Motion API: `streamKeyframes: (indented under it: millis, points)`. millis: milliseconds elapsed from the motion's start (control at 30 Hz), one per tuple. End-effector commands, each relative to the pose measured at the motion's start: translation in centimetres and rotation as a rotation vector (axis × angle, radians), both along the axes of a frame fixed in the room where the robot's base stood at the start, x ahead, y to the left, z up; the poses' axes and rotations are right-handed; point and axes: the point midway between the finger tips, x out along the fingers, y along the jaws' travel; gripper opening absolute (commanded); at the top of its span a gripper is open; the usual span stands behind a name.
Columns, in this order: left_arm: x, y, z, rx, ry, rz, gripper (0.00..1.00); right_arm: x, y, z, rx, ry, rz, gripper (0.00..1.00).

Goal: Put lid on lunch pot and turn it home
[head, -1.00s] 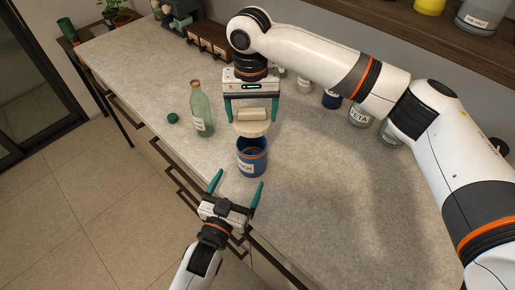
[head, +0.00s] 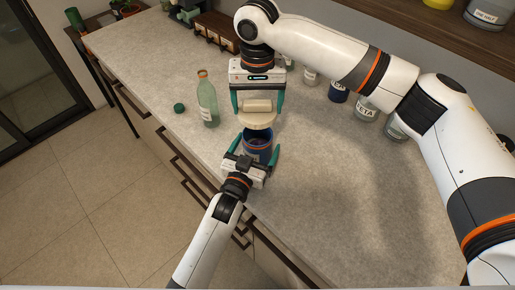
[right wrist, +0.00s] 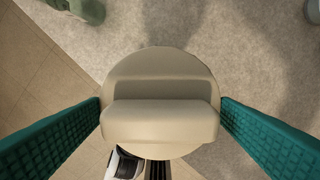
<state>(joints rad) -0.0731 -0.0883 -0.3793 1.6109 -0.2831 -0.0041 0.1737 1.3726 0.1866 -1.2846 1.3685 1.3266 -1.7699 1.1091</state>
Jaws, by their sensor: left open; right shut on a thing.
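The round beige lid (head: 258,119) has a thick bar handle and hangs level just above the pot, apart from it. My right gripper (head: 258,105) is shut on the lid's handle, which also shows between its teal fingers in the right wrist view (right wrist: 160,122). The blue lunch pot (head: 258,146) stands upright and open on the counter near its front edge. In the right wrist view the lid hides the pot. My left gripper (head: 252,153) is open, low at the pot's front, with a finger on each side; I cannot tell if they touch it.
Several labelled jars (head: 366,110) line the back. The grey counter (head: 330,190) is clear to the right.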

Motion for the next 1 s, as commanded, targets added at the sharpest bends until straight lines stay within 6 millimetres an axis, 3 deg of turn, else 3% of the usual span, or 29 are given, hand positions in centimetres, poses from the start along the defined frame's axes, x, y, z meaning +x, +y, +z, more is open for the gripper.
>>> streamKeyframes:
  millis: [200,567,900,967,1000]
  points:
    - [1.8,-0.7,0.0,-0.001,0.0,0.0,0.93,0.0,0.0,0.0,0.0,0.0,0.0,0.61]
    - [2.1,-0.8,0.0,-0.001,0.001,0.0,0.91,0.0,0.0,0.0,0.0,0.0,0.0,0.61]
    - [2.0,-0.8,0.0,-0.001,0.001,0.0,0.35,0.0,0.0,0.0,0.0,0.0,0.0,0.61]
    - [2.0,-0.8,0.0,0.0,0.001,0.0,0.26,0.0,0.0,0.0,0.0,0.0,0.0,0.61]
    - [2.0,-0.8,0.0,0.0,0.001,0.0,0.26,0.0,0.0,0.0,0.0,0.0,0.0,0.61]
